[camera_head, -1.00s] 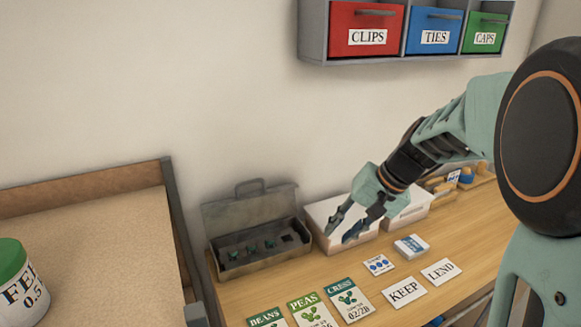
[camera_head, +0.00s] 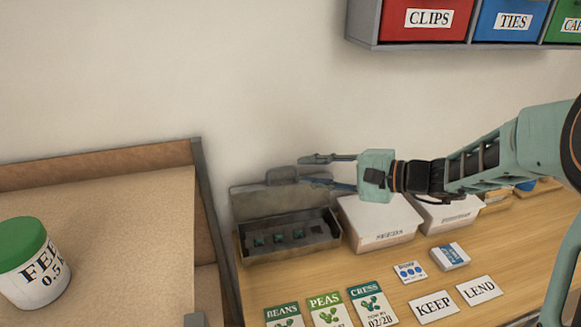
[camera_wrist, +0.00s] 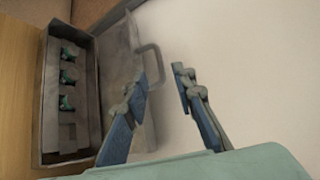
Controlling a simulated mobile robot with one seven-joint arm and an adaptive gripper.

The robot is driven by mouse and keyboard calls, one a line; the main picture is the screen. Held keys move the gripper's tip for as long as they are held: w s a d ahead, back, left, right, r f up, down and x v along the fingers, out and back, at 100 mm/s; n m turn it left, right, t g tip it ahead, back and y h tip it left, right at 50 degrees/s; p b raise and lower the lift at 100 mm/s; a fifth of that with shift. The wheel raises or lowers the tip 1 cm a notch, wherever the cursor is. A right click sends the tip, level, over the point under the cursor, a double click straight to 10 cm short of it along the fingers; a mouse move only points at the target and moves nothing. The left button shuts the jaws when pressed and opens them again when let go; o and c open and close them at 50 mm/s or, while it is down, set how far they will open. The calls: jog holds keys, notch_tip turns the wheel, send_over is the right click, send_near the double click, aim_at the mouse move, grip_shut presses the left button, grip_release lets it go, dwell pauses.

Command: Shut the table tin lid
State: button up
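The grey metal tin (camera_head: 288,240) stands on the wooden table against the wall, with several small green-marked items in slots inside. Its lid (camera_head: 253,201) is up, leaning back toward the wall, with a loop handle on its top edge. My gripper (camera_head: 312,170) is open and empty, its fingers pointing left near the lid's top edge and handle. In the wrist view, my gripper (camera_wrist: 160,85) has its fingers spread, one over the lid (camera_wrist: 117,70) beside the handle, the other over the wall side. Contact with the lid cannot be told. The tin (camera_wrist: 48,100) is at left there.
White lidded boxes (camera_head: 378,218) stand right of the tin. Seed packets (camera_head: 327,308), cards (camera_head: 434,306) and a small blue-and-white box (camera_head: 450,256) lie in front. A wooden-sided tray (camera_head: 120,215) with a green-lidded jar (camera_head: 32,270) is at left.

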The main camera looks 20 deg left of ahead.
aim_at(286, 169)
jog(key=x, duration=0.6)
jog(key=shift+a+p, duration=0.1)
jog(key=shift+p, duration=0.25)
jog(key=shift+c, duration=0.3)
grip_shut()
